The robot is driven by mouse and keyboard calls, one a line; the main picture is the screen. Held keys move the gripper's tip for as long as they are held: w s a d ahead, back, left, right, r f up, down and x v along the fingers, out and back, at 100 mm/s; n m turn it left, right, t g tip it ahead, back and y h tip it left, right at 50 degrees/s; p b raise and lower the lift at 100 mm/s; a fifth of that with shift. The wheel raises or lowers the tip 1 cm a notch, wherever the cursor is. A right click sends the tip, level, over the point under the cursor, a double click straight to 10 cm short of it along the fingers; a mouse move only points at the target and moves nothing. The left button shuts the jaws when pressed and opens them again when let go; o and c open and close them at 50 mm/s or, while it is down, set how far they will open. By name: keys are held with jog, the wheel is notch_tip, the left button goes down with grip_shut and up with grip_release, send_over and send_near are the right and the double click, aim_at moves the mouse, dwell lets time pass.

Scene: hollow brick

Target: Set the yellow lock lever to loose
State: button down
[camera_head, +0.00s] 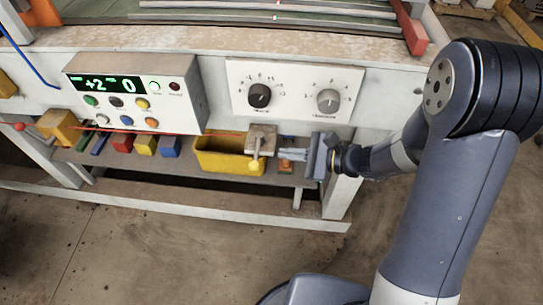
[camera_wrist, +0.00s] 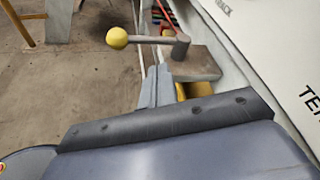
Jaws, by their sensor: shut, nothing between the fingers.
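The lock lever has a round yellow knob (camera_wrist: 117,38) on a short metal rod, which comes out of a pivot on a grey-brown block (camera_wrist: 195,65). In the head view the block (camera_head: 262,133) sits on the bench front below the dials, and the knob (camera_head: 254,164) hangs below it, towards me. My gripper (camera_head: 281,154) comes in from the right with its fingers shut and empty. In the wrist view the fingertips (camera_wrist: 157,73) are close beside the rod, between knob and block. I cannot tell whether they touch it.
A panel with two dials (camera_head: 295,92) is above the lever. A control box (camera_head: 133,92) with a display and coloured buttons is to the left. A yellow bin (camera_head: 228,160) and coloured blocks (camera_head: 145,145) stand on the shelf. The floor in front is clear.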

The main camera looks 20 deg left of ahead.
jog(key=shift+w+d, duration=1.7)
jog(key=shift+d, duration=0.15)
jog(key=shift+a, duration=0.1)
jog(key=s+a+p, duration=0.1)
jog(key=s+a, duration=0.3)
jog(key=shift+r, duration=0.1)
jog(key=shift+a, duration=0.1)
jog(key=shift+w+f+b, duration=0.1)
jog(key=shift+f+b, duration=0.1)
jog(key=shift+b, duration=0.15)
